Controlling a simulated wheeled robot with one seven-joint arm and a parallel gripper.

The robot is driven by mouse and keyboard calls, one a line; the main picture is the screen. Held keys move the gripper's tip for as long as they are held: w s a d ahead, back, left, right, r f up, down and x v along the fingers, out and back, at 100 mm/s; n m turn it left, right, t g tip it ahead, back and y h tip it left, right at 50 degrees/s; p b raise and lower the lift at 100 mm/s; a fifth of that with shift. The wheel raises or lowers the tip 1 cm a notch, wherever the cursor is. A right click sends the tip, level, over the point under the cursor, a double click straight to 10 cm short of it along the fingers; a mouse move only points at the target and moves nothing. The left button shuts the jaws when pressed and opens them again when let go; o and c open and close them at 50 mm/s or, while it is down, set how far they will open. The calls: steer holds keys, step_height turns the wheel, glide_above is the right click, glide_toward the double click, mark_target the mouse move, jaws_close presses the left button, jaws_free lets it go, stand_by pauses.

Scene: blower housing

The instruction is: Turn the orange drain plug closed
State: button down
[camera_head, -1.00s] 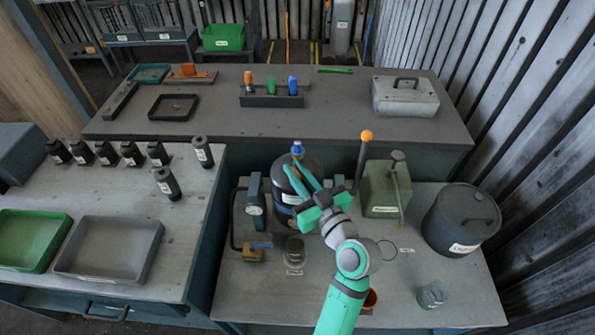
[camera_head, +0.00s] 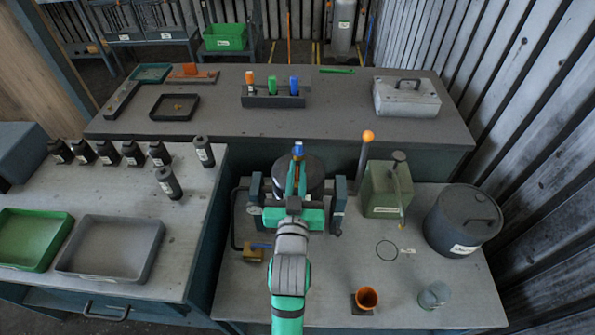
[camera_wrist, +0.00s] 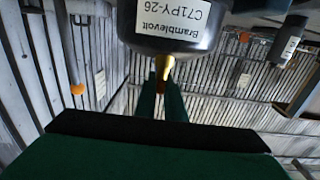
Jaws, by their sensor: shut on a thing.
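The dark round housing (camera_head: 316,168) stands between two upright supports on the front right table. In the wrist view the housing (camera_wrist: 205,38) carries a white label, with a brass stem (camera_wrist: 164,66) projecting from it. The orange drain plug (camera_wrist: 162,87) is at the end of the stem, a small part showing between my fingers. My gripper (camera_wrist: 161,98) is shut on the plug; its green fingers lie either side. In the head view my gripper (camera_head: 297,182) is in front of the housing, and the fingers hide most of the plug. I cannot tell the plug's turn angle.
A lever with an orange ball (camera_head: 368,136) and a green can (camera_head: 383,190) stand right of the housing. A dark drum (camera_head: 462,220) is farther right. An orange cup (camera_head: 367,298) and a small jar (camera_head: 434,295) are near the front. The table between them is mostly clear.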

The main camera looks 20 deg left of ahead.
steer(key=shift+w+f+m+t+h, duration=0.1)
steer(key=shift+m+t+h, duration=0.2)
steer(key=shift+m+h, duration=0.95)
steer(key=shift+a+m+h, duration=0.1)
steer(key=shift+m+h, duration=0.6)
steer(key=shift+h, duration=0.7)
steer(key=shift+a+m+h, duration=0.1)
steer(key=shift+m+h, duration=0.55)
steer(key=shift+h, duration=0.7)
steer(key=m+g+h, duration=0.2)
steer(key=m+h, duration=0.1)
steer(key=h, duration=0.1)
steer(key=shift+h, duration=0.4)
steer(key=m+g+h, duration=0.5)
steer(key=h, duration=0.1)
steer(key=shift+m, duration=0.3)
steer(key=shift+d+f+m+g+h, duration=0.1)
steer(key=shift+m+g+h, duration=0.75)
steer(key=shift+g, duration=0.6)
steer(key=shift+d+m+g+h, duration=0.1)
steer(key=shift+m+g+h, duration=0.55)
steer(key=shift+m+g, duration=0.6)
steer(key=shift+g, duration=0.5)
steer(key=c, duration=1.8)
jaws_free()
steer(key=shift+c, duration=0.2)
